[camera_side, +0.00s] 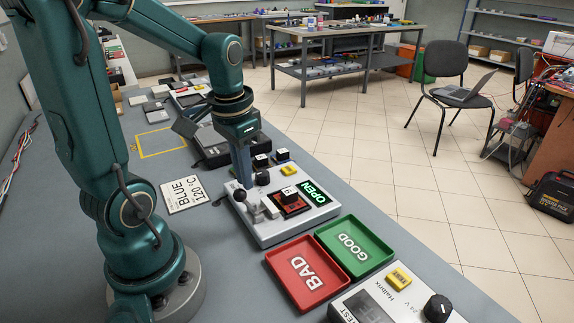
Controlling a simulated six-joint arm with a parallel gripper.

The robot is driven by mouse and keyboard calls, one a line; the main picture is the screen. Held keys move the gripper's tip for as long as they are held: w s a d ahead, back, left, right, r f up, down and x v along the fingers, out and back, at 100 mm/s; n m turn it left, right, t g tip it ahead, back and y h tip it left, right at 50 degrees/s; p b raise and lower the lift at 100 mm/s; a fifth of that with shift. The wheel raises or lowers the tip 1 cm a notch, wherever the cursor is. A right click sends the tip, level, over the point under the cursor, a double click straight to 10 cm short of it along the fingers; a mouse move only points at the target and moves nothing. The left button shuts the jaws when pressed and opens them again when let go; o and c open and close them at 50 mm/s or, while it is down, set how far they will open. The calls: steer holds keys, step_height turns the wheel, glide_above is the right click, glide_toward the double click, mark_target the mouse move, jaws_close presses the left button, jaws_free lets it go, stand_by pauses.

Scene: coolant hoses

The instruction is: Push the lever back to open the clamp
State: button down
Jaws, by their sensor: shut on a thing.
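The clamp station (270,232) is a pale grey box on the bench, with a lit green OPEN sign (314,193) at its right end. A dark red block with a white-topped black part (289,196) sits in its middle. The lever's black ball knob (240,196) shows at the left of the box, beside pale clamp parts (266,208). My gripper (245,181) points down over the box's back left part, its narrow fingers close together by the knobs. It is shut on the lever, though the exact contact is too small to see.
A red BAD tray (291,291) and a green GOOD tray (374,246) stand in front of the box. A tester (365,308) with a yellow button is at front right. A dark device (212,152) stands behind.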

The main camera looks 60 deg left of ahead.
steer(key=s+r, duration=0.5)
steer(key=r, duration=0.3)
stand_by(0.4)
steer(key=w+d+f+m+t, duration=0.1)
steer(key=d+t, duration=0.3)
steer(key=d, duration=0.6)
steer(key=shift+w+d+f+m+t+h, duration=0.3)
steer(key=shift+d+f+m+h, duration=0.1)
steer(key=shift+f, duration=0.5)
